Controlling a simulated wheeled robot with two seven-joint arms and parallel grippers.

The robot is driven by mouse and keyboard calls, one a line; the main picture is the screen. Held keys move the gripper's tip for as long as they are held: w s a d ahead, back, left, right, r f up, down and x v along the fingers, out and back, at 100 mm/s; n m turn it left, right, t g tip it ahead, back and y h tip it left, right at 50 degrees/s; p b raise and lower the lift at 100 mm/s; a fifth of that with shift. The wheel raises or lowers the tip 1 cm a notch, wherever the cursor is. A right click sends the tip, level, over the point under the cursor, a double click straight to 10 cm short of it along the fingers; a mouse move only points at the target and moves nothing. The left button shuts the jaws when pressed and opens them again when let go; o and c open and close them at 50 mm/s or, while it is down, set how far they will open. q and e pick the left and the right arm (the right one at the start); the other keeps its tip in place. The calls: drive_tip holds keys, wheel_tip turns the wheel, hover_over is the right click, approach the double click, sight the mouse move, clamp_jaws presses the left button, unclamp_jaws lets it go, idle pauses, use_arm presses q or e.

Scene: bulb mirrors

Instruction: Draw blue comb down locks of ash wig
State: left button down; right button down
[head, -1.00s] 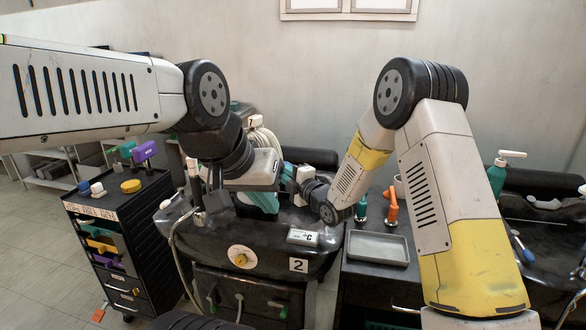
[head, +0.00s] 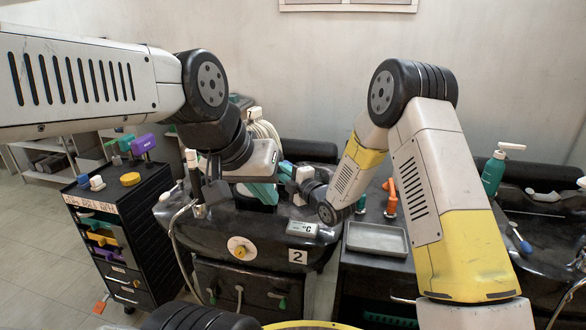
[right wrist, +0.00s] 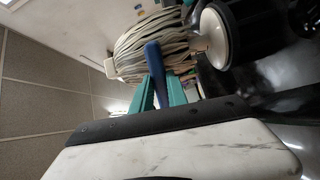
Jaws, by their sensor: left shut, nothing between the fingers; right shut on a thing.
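The ash wig (head: 264,134) stands at the back of the black basin unit, mostly hidden behind my left wrist. In the right wrist view its pale, layered locks (right wrist: 150,46) fill the upper middle. My right gripper (head: 286,172) is shut on the blue comb, beside the wig. The blue comb (right wrist: 155,65) shows between its teal fingers in the right wrist view, standing up in front of the locks; whether its teeth touch them I cannot tell. My left gripper (head: 264,196) is shut and empty, teal fingers pointing down over the basin unit.
A black trolley (head: 120,215) with coloured tools stands at the left. The basin unit (head: 240,222) carries a small display (head: 302,228). A grey tray (head: 377,239), an orange tool (head: 391,198) and a teal pump bottle (head: 494,170) are at the right.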

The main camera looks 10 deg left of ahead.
drive_tip(key=shift+f, duration=0.65)
drive_tip(key=v, duration=0.5)
wheel_tip(320, 180, up, 6)
drive_tip(key=w+a, duration=0.2)
drive_tip(key=shift+w+a, duration=0.25)
drive_tip(key=shift+a, duration=0.05)
drive_tip(key=shift+f, duration=0.15)
